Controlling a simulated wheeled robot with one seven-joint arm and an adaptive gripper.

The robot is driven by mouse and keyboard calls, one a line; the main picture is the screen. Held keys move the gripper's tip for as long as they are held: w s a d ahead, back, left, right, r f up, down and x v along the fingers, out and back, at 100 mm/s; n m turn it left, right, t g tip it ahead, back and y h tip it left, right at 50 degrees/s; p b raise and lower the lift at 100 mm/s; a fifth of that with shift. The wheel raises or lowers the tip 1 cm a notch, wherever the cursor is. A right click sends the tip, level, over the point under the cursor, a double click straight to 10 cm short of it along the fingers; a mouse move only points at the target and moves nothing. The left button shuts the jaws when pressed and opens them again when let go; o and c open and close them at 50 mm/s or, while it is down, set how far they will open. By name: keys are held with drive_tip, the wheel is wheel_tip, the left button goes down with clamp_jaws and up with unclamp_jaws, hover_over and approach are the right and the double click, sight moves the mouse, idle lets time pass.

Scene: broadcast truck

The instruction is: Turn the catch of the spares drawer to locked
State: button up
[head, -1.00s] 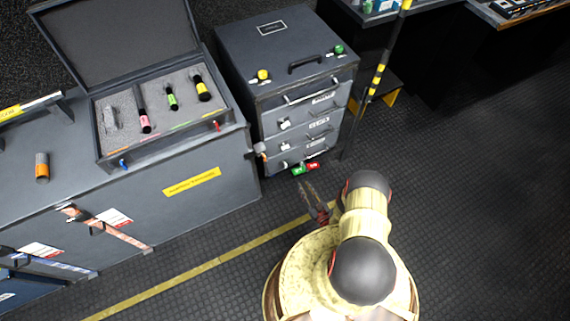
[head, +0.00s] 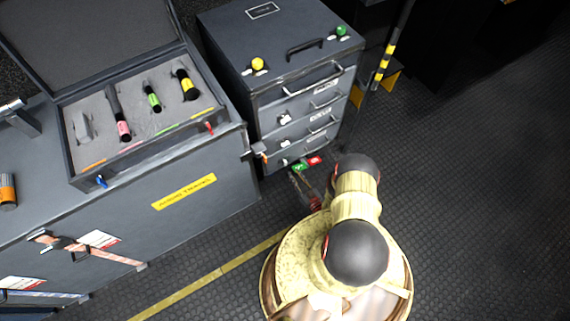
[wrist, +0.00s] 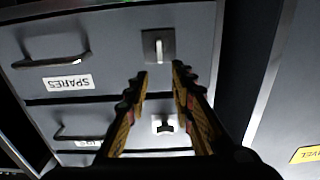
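The spares drawer (wrist: 105,45) fills the upper part of the wrist view, its label upside down. In the head view my gripper (head: 298,178) is low in front of the drawer cabinet (head: 256,100), by the lowest drawer. Green (head: 299,166) and red (head: 314,161) markers show at the cabinet's foot. Which marker the lever points to cannot be told.
Another drawer with its own catch (wrist: 163,125) adjoins the spares drawer in the wrist view. A bench (head: 225,180) with an open foam-lined case (head: 135,150) stands left of the cabinet. A striped pole (head: 384,66) stands to its right. Floor (head: 480,200) at right is clear.

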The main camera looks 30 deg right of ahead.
sight(285, 162)
drive_tip(key=w+b, duration=0.2)
drive_tip(key=w, duration=0.6)
drive_tip(key=shift+a+f, duration=0.15)
drive_tip(key=shift+c, duration=1.2)
clamp_jaws()
